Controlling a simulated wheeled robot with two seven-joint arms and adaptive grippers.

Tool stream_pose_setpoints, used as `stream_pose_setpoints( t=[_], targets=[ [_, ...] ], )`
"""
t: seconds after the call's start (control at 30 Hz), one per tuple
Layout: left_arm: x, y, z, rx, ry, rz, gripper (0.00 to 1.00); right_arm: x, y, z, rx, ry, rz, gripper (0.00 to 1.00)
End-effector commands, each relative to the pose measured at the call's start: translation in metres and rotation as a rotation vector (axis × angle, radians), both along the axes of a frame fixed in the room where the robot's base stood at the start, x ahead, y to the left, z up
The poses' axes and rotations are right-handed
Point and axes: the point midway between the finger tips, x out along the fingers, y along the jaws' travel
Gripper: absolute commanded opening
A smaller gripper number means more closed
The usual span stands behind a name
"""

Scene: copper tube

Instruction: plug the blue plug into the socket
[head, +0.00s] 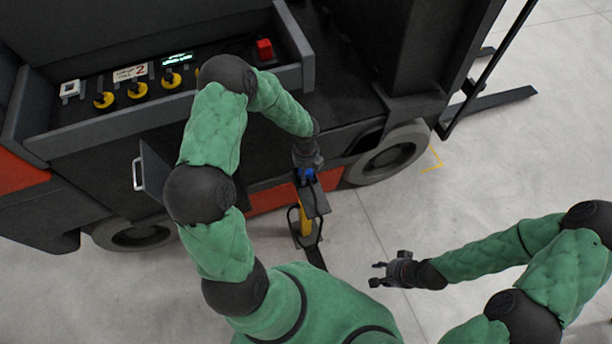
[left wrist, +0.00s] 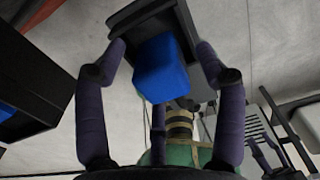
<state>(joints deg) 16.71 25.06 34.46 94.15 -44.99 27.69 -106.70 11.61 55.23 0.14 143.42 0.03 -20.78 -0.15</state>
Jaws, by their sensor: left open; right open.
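The blue plug (head: 307,174) sits at a dark holder (head: 316,203) on a yellow stand. In the left wrist view the blue plug (left wrist: 160,68) is a blue block in front of the dark holder. My left gripper (head: 306,164) is at the plug from above. Its fingers (left wrist: 162,60) are spread on either side of the plug, with gaps visible. My right gripper (head: 380,274) is open and empty over the floor. A dark housing with a blue part (left wrist: 20,112) shows at the left of the left wrist view; I cannot tell whether it is the socket.
A large dark industrial truck (head: 110,185) fills the left and top, with a control panel of yellow knobs and a red button (head: 264,49). A small flap with a handle (head: 150,172) stands out from its side. Black cable hangs around the yellow stand (head: 304,220). Floor at right is clear.

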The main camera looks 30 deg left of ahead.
Motion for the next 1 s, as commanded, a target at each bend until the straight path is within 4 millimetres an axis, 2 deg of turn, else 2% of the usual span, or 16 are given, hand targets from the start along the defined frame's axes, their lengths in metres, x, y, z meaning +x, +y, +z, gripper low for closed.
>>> stream_pose_setpoints(
  t=[0.23,0.27,0.43,0.8,1.0],
  targets=[
    [0.000,0.000,0.001,-0.001,-0.001,0.000,0.71,0.000,0.000,0.001,0.000,0.000,0.000,0.44],
    [0.000,0.000,0.001,0.000,0.000,0.000,0.65,0.000,0.000,0.001,0.000,0.000,0.000,0.44],
    [0.000,0.000,0.001,0.000,-0.001,0.000,0.18,0.000,0.000,0.001,0.000,0.000,0.000,0.44],
    [0.001,0.000,0.003,0.000,-0.003,0.001,0.17,0.000,0.000,0.001,0.000,0.000,0.000,0.44],
    [0.001,0.000,0.015,0.001,-0.003,0.001,0.17,0.000,0.000,0.008,0.000,0.000,0.000,0.44]
  ],
)
